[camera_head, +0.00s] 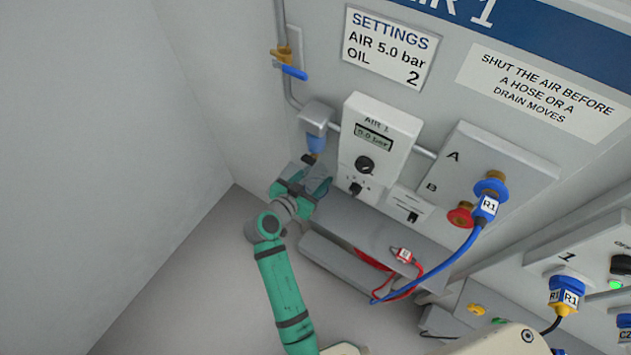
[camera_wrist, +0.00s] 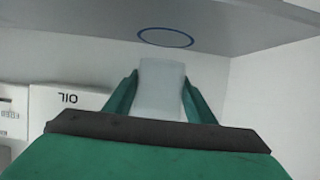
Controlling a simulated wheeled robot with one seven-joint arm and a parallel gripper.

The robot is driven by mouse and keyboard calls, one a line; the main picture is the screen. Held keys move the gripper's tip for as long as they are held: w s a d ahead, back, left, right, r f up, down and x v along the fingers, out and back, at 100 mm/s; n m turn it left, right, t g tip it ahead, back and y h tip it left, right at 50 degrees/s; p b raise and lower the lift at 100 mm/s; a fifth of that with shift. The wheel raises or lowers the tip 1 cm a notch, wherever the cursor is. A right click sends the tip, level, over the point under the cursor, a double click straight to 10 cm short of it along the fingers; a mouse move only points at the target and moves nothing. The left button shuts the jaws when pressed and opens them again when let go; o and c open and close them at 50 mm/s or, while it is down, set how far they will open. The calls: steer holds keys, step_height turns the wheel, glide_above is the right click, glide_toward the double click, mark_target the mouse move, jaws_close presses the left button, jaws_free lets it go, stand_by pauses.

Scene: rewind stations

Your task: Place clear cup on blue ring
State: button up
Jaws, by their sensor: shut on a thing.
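My gripper (camera_wrist: 161,84) is shut on the clear cup (camera_wrist: 161,92), a pale translucent cup between its two green fingers in the wrist view. The blue ring (camera_wrist: 165,37) is a thin blue outline on a grey shelf surface, just beyond the cup in the wrist view. The cup appears apart from the ring and not inside it. In the head view my gripper (camera_head: 299,188) is at the left end of the grey shelf, below the blue-bowled unit. The cup is hard to make out there, and the ring is mostly hidden by my gripper.
The AIR 1 panel (camera_head: 378,145) with its knob stands right of my gripper. A blue bowl (camera_head: 316,143) hangs just above it. A red hose (camera_head: 378,264) lies on the lower ledge, and a blue hose (camera_head: 452,262) loops down to the right. Bare wall lies left.

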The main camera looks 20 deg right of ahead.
mark_target(317, 183)
step_height(317, 183, down, 3)
steer(key=shift+r, duration=0.15)
steer(key=shift+d+f, duration=0.25)
steer(key=shift+f, duration=0.1)
steer(key=o, duration=1)
steer(key=shift+a, duration=0.1)
